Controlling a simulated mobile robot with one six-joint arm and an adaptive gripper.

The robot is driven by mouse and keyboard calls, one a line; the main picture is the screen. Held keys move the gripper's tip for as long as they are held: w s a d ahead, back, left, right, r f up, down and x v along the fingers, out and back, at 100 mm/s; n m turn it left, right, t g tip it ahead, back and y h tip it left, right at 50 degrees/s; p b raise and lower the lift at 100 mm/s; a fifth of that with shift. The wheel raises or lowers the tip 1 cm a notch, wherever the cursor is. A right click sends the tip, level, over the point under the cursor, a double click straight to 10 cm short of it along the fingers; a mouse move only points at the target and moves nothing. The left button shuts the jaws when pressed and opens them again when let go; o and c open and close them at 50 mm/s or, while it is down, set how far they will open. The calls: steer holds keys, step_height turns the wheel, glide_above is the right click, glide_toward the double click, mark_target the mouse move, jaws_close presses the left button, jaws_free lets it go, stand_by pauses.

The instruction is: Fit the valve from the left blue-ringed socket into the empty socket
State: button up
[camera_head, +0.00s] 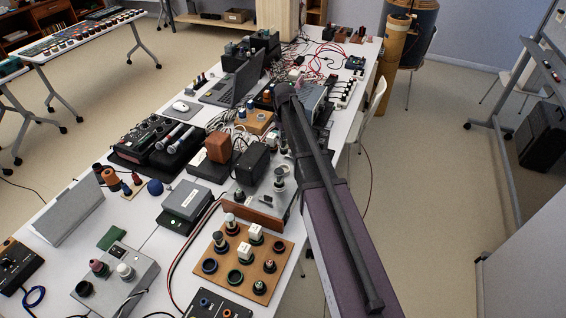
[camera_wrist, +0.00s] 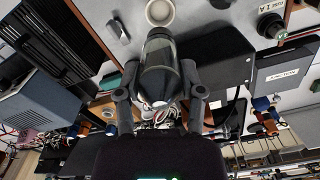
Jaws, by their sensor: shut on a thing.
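My gripper (camera_wrist: 160,103) is shut on a dark, glassy valve (camera_wrist: 160,62) in the wrist view, one finger on either side of it. A pale ring-shaped socket (camera_wrist: 147,14) shows just beyond the valve's far end; I cannot tell whether they touch. In the head view, a grey chassis (camera_head: 248,192) carries a black box (camera_head: 253,163) and upright cylindrical parts (camera_head: 280,177). My arm hides part of that area, and I cannot make out the gripper there. The left blue-ringed socket cannot be told for certain.
A wooden board (camera_head: 206,281) with several knobs and ringed sockets lies in front of the chassis. A grey box (camera_head: 186,202) stands left of it. Red and black cables (camera_head: 176,262) run between. In the wrist view, a black block (camera_wrist: 225,58) is close right of the valve.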

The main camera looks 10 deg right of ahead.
mark_target(284, 149)
steer(key=shift+f+b, duration=2.55)
steer(key=shift+f, duration=0.25)
steer(key=shift+f, duration=0.1)
steer(key=shift+f+b, duration=1.8)
steer(key=shift+b, duration=0.1)
steer(key=shift+f+b, duration=0.35)
steer(key=o, duration=1.2)
steer(key=shift+r+p, duration=0.3)
step_height(284, 149, up, 12)
steer(key=p, duration=1.2)
steer(key=shift+r, duration=0.1)
